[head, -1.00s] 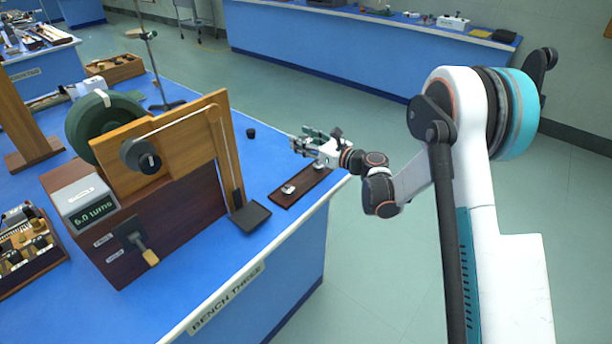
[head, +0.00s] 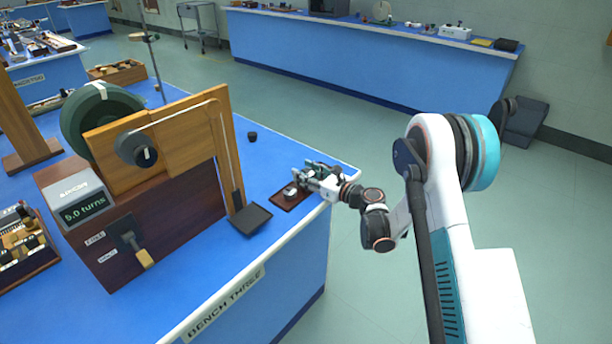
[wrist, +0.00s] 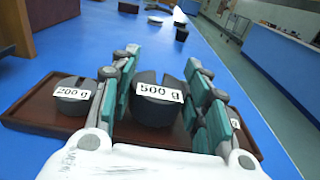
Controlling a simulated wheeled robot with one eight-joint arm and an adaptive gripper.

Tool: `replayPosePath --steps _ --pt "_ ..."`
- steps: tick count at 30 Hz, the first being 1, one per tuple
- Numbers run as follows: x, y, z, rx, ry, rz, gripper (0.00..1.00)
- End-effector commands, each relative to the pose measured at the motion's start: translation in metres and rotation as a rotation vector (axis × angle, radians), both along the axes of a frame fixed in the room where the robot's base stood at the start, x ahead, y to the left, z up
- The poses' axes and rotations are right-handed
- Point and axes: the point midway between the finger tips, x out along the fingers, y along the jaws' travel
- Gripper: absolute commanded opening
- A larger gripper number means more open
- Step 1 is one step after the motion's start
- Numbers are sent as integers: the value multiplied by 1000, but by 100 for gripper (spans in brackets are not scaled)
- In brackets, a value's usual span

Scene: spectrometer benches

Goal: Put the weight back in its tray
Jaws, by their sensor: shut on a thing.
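The dark 500 g weight (wrist: 157,103) with a white label is between the two fingers of my gripper (wrist: 162,72), which is shut on it. It is upright over the middle of the dark red wooden tray (wrist: 25,112). I cannot tell whether its base touches the tray. The 200 g weight (wrist: 73,97) sits in the tray to its left. Another labelled weight (wrist: 233,122) is on the right, mostly hidden by the right finger. In the head view my gripper (head: 306,177) is low over the tray (head: 286,203) and hides part of it.
The wooden winding apparatus (head: 165,160) with a large green wheel stands left of the tray. A black pan (head: 250,220) sits at its foot. A small black object (head: 252,136) lies behind on the blue bench (head: 235,280). The bench's right edge is close to the tray.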

Motion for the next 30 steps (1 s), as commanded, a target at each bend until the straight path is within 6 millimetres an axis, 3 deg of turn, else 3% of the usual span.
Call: replayPosePath --steps 21,22,24,30 --pt "0 0 -11 0 0 0 0" --pt "0 0 -12 -1 1 0 47" --pt "-1 0 -12 -1 0 1 63" --pt "-1 0 -13 -2 0 1 64"
